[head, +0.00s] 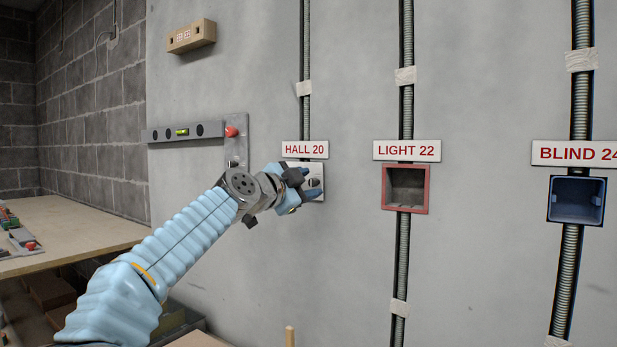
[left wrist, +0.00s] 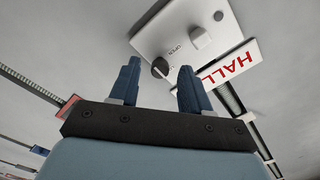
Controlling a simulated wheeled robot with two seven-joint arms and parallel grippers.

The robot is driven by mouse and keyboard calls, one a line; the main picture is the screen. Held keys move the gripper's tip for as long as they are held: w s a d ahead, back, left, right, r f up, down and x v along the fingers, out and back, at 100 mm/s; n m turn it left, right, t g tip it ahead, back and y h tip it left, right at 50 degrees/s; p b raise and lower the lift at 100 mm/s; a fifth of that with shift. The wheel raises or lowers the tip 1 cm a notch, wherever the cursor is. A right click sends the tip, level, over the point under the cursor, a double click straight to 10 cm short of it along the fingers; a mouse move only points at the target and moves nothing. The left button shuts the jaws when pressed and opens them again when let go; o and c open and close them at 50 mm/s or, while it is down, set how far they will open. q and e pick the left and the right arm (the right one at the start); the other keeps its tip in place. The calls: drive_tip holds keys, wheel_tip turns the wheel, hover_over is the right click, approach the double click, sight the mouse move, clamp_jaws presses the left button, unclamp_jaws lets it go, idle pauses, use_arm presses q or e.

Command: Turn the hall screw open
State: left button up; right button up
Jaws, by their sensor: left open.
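The hall cover plate (head: 317,171) is a pale metal plate on the wall under the red-lettered HALL 20 label (head: 305,150); my gripper hides part of it. In the left wrist view the plate (left wrist: 183,18) bears the word OPEN, a round dark screw (left wrist: 160,67) and a raised pale block (left wrist: 201,37). My left gripper (head: 303,186) is in front of the plate, open. In the left wrist view its blue fingers (left wrist: 160,70) stand either side of the screw in the picture; I cannot tell whether they touch it. My right gripper is not in view.
A red box (head: 405,211) under LIGHT 22 and a blue box (head: 576,221) under BLIND 24 are open. Ribbed conduits (head: 305,50) run along the wall. A spirit level (head: 160,135) and a bracket with a red knob are left of the plate. A wooden bench (head: 80,235) stands left.

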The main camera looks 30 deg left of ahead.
use_arm(q)
drive_tip(key=shift+w, duration=0.55)
clamp_jaws()
